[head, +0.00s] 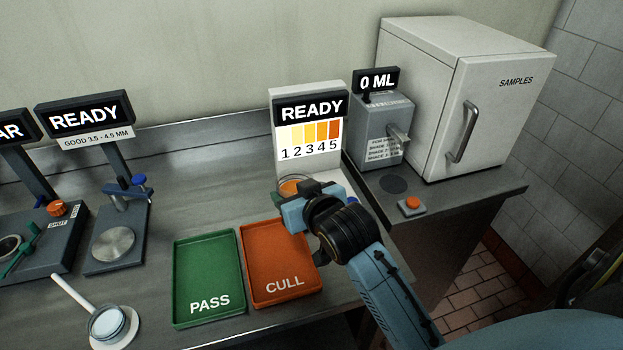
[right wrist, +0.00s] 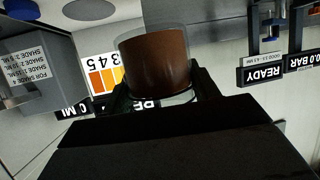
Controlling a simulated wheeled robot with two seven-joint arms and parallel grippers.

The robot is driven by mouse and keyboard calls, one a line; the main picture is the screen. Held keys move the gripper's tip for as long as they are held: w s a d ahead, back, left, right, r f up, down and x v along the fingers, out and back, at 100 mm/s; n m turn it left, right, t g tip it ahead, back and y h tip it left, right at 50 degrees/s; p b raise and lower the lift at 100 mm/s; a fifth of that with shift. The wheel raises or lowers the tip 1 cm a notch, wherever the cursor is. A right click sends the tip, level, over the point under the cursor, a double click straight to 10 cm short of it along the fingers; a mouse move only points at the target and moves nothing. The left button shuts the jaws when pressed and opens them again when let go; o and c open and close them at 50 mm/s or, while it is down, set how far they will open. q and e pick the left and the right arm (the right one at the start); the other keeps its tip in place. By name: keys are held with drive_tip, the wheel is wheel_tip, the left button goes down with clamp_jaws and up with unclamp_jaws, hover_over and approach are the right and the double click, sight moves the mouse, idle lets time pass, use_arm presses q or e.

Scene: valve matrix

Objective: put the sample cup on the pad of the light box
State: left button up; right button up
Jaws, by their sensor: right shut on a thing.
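The sample cup (head: 293,185) is clear and holds orange-brown liquid; it fills the middle of the right wrist view (right wrist: 155,65). My right gripper (head: 292,203) is shut on the cup, fingers on either side, in front of the light box (head: 309,110). The light box is a white panel with a READY sign and a shade chart numbered 1 to 5. Part of its pale base (head: 330,177) shows just right of the cup. I cannot make out its pad, which the cup and gripper seem to hide. My left gripper is not in view.
The green PASS tray (head: 208,258) and orange CULL tray (head: 262,235) lie in front. A grey dispenser (head: 375,125) reading 0 ML and a SAMPLES cabinet (head: 480,95) stand right. Gauge stands (head: 115,245) and a magnifier (head: 113,327) are left. The counter behind the PASS tray is clear.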

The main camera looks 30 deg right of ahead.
sight(304, 176)
drive_tip(key=shift+m+h, duration=0.3)
drive_tip(key=w+d, duration=0.1)
drive_tip(key=w+d+r+p, duration=0.1)
drive_tip(key=w+d, duration=0.1)
drive_tip(key=shift+r+p, duration=0.25)
drive_tip(key=shift+p, duration=0.1)
drive_tip(key=w+d+r+m+h+p, duration=0.1)
drive_tip(key=w+d+m+h+p, duration=0.1)
drive_tip(key=w+d+p, duration=0.45)
drive_tip(key=f+b, duration=0.1)
drive_tip(key=f, duration=0.1)
drive_tip(key=d+f+b, duration=0.1)
drive_tip(key=f, duration=0.1)
drive_tip(key=f+b, duration=0.1)
drive_tip(key=f, duration=0.1)
drive_tip(key=shift+s+d, duration=0.35)
drive_tip(key=shift+s, duration=0.05)
wheel_tip(304, 176, down, 3)
drive_tip(key=shift+f, duration=0.1)
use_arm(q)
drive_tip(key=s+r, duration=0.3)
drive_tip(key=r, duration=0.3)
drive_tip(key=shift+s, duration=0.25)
use_arm(e)
drive_tip(key=shift+f, duration=0.4)
